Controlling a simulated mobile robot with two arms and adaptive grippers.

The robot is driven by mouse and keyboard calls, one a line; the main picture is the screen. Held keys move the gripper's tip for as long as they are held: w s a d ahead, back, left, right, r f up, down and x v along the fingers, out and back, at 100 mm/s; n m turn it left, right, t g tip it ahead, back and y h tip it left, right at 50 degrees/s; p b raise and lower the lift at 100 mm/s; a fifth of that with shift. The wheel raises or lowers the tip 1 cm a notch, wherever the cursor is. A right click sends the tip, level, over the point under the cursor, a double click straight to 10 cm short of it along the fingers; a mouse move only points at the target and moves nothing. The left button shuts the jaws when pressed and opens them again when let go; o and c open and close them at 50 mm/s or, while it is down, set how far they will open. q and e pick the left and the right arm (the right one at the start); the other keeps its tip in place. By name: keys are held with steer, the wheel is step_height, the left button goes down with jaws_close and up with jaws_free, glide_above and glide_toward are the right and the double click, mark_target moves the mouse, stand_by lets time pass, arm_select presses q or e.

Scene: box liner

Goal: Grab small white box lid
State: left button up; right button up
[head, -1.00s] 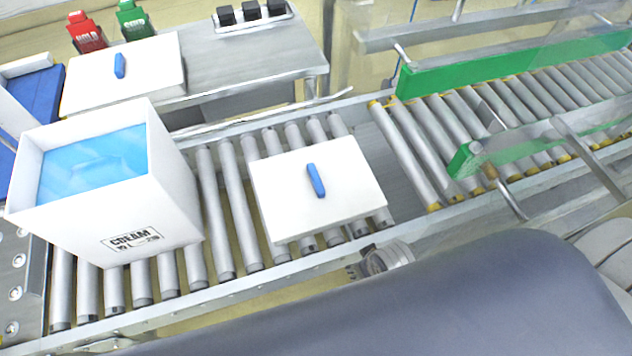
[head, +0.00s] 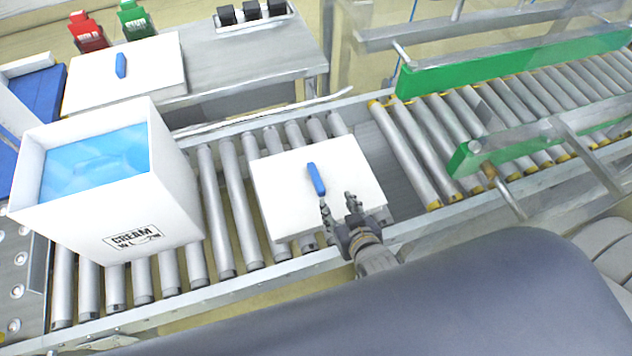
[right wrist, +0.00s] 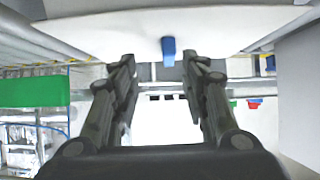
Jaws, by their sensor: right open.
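A white box lid (head: 290,205) with a blue handle (head: 316,179) lies flat on the conveyor rollers. My right gripper (head: 338,202) is open at the lid's near edge, its fingertips reaching toward the handle and just short of it. In the right wrist view the blue handle (right wrist: 168,50) shows between and beyond the open fingers (right wrist: 160,72), with the white lid (right wrist: 215,30) across the top. Nothing is between the fingers. A second white lid (head: 90,85) with a blue handle lies on the side table. My left gripper is not in view.
A white box (head: 170,215) with a blue liner stands on the rollers left of the lid. A red holder (head: 87,35) and a green one (head: 134,22) stand on the steel table (head: 250,60). Green guide rails (head: 500,70) flank the rollers at right.

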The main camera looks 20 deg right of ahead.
steer(key=shift+w+a+r+t, duration=0.1)
steer(key=shift+w+a+t, duration=0.25)
steer(key=shift+a+t, duration=0.2)
steer(key=shift+w+a, duration=0.15)
steer(key=shift+w, duration=0.05)
glide_toward(316, 177)
steer(key=x, duration=0.3)
steer(key=shift+s+f, duration=0.15)
steer(key=shift+f, duration=0.15)
steer(key=shift+r+p+x, duration=0.1)
steer(key=shift+p+x, duration=0.15)
steer(key=shift+x, duration=1.05)
steer(key=shift+r+p+x, duration=0.15)
steer(key=shift+p+x, duration=0.1)
steer(key=shift+x, duration=1.05)
jaws_close()
